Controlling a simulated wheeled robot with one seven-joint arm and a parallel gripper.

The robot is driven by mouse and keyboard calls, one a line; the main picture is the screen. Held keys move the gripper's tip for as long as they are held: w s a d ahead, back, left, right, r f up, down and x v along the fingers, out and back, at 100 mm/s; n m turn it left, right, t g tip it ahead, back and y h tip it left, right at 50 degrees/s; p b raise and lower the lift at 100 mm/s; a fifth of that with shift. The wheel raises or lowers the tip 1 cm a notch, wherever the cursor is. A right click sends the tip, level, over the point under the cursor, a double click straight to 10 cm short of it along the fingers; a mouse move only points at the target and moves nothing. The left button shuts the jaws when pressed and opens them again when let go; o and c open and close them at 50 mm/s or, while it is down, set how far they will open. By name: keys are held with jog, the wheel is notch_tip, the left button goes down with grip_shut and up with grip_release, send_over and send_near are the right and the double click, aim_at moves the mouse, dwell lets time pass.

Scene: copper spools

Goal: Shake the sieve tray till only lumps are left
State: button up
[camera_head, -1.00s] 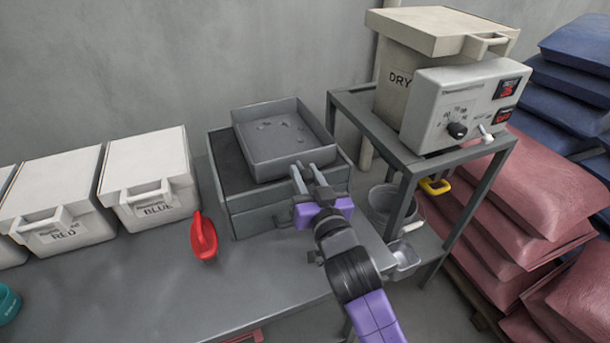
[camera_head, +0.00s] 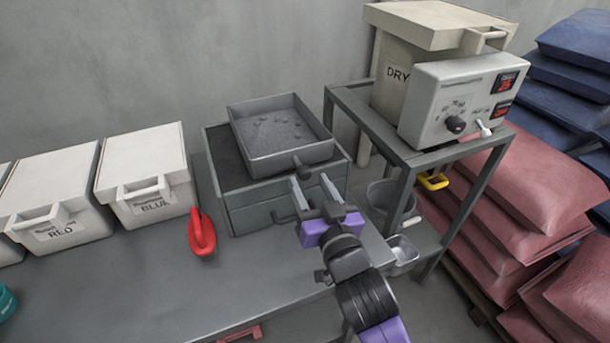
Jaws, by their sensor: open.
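The grey sieve tray (camera_head: 293,158) sits on top of a dark grey box (camera_head: 245,212) on the bench. Grey powder with several small lumps (camera_head: 275,126) lies over its floor. A short dark handle (camera_head: 302,168) sticks out from the tray's front wall. My gripper (camera_head: 315,185) is open just in front of the tray. Its two fingers are apart, just short of the handle or at its tip; whether they touch it I cannot tell. Nothing is held between them.
A red scoop (camera_head: 201,233) stands on the bench left of the box. White lidded bins (camera_head: 148,180) line the left. A metal stand (camera_head: 401,155) with a dryer (camera_head: 460,98) is close on the right. The bench front (camera_head: 180,290) is clear.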

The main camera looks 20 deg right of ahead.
aim_at(306, 177)
jog(key=shift+s+a, duration=0.1)
jog(key=shift+s, duration=1.25)
jog(key=n+p, duration=0.3)
jog(key=p, duration=0.2)
jog(key=shift+w+r+n+p, duration=0.1)
jog(key=shift+n+p, duration=0.2)
jog(key=shift+p, duration=0.1)
jog(key=w, duration=0.4)
jog(key=w+p, duration=0.1)
jog(key=w, duration=0.1)
jog(key=shift+w+d, duration=0.25)
jog(key=shift+w, duration=0.15)
grip_shut()
